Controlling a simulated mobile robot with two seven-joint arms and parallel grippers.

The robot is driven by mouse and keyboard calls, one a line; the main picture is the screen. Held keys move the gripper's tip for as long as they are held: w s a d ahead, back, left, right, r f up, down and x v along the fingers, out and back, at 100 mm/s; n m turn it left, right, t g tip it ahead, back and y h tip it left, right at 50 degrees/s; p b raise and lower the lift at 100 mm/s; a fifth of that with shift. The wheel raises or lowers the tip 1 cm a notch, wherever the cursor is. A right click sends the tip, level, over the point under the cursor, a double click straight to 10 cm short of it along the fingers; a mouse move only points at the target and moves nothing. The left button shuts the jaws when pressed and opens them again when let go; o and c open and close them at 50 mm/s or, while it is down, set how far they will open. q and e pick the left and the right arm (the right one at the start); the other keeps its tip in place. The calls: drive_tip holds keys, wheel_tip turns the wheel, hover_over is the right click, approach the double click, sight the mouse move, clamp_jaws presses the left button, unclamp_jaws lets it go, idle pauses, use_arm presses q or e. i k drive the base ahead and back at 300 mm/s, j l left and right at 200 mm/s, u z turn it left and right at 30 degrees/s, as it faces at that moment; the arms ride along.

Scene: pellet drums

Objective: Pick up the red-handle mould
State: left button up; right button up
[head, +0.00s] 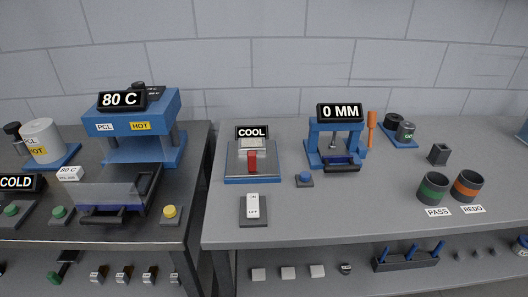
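The blue base (252,180) of the station shows along the front. Neither of my grippers shows in the head view.
A switch box (253,209) stands in front of the cooling station, and a blue button (304,179) is to its right. The 0 MM press (336,136) is further right, with PASS (433,188) and REDO (467,186) cups beyond. A gap separates the left bench with the 80 C press (140,120).

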sight(249, 146)
drive_tip(key=i+l+u, duration=0.1)
drive_tip(key=l+u, duration=0.25)
drive_tip(key=l, duration=0.75)
drive_tip(key=u, duration=1.3)
